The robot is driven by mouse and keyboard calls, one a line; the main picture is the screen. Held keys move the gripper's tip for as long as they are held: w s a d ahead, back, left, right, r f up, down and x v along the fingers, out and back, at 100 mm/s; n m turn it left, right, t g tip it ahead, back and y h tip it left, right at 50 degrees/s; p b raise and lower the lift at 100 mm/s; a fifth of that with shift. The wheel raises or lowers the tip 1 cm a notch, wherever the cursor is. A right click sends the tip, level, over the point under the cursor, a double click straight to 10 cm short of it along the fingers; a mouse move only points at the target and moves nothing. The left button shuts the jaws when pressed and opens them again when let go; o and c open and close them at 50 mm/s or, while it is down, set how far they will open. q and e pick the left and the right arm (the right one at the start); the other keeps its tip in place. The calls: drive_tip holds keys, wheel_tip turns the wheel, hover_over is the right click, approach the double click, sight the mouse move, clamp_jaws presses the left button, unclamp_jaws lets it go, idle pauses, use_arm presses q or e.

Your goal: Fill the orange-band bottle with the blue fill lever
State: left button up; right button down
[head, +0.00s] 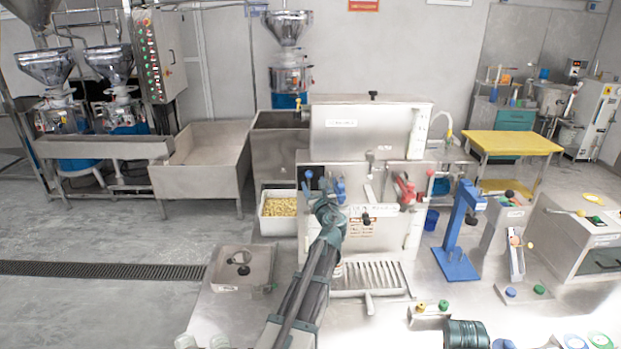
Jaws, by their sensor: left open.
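The blue fill lever (340,189) is on the left of the steel filling machine's front (385,215). My left gripper (316,193) is open, just in front of and left of the lever. I cannot tell whether its fingers touch the lever. A small piece of a pale bottle with an orange tint (338,269) shows beside my left forearm, at the back of the slotted drip tray (382,278). My arm hides most of it, so its fill cannot be seen. My right gripper is out of view.
A red lever (405,190) is on the machine's right. A blue press stand (456,240) and a steel capping device (508,222) stand further right. A bin of yellowish beans (280,207) is at left. The counter's left front has free room.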

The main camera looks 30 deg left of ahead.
sight(310, 176)
use_arm(q)
drive_tip(key=shift+x, duration=2.8)
clamp_jaws()
